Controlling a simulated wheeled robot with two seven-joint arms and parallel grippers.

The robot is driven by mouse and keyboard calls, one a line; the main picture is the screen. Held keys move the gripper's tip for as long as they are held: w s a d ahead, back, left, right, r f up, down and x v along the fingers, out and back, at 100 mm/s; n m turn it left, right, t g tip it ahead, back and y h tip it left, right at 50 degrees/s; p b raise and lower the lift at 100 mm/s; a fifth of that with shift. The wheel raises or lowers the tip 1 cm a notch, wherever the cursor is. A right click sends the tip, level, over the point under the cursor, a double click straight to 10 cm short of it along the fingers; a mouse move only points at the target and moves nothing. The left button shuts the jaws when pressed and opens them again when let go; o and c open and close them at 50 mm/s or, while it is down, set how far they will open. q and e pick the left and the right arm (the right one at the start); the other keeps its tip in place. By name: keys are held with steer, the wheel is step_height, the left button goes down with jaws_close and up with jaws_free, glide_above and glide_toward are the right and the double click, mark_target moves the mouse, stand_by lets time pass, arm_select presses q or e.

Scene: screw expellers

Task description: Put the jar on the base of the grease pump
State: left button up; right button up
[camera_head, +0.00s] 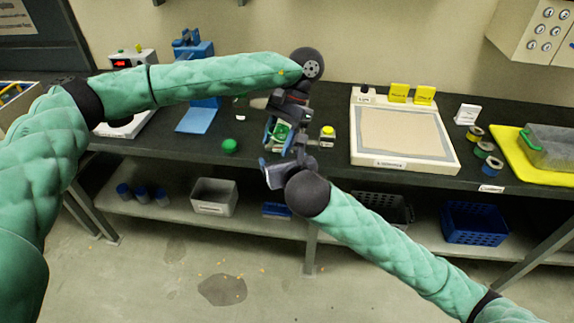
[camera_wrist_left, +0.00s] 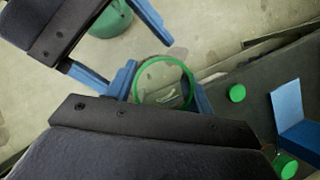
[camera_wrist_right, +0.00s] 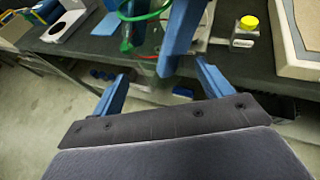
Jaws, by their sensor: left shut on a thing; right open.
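The jar shows as a clear body with a green rim (camera_wrist_left: 163,60) in the left wrist view, between the blue fingers of my left gripper (camera_wrist_left: 162,88). In the head view its green part (camera_head: 281,131) is partly hidden by that gripper, above the bench's front edge. My left gripper is shut on it. The green rim also shows at the top of the right wrist view (camera_wrist_right: 146,15). My right gripper (camera_wrist_right: 165,88) is open and empty, just below and in front of the left one. I cannot make out the grease pump's base for certain; the grippers cover that part of the bench.
A yellow-capped bottle (camera_head: 328,136) stands right of the grippers. A large pale tray (camera_head: 361,158) lies further right. A green round object (camera_head: 229,146) and a blue stand (camera_head: 196,119) are on the left. Below is a shelf with a grey bin (camera_head: 214,197).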

mark_target(280, 157)
steer(key=shift+x, duration=2.3)
steer(key=shift+c, duration=0.2)
steer(key=c, duration=1.1)
arm_select(q)
steer(key=o, duration=1.1)
steer(key=shift+c, duration=0.2)
steer(key=shift+o, duration=0.5)
steer(key=shift+d+r, duration=0.1)
steer(key=shift+d, duration=0.05)
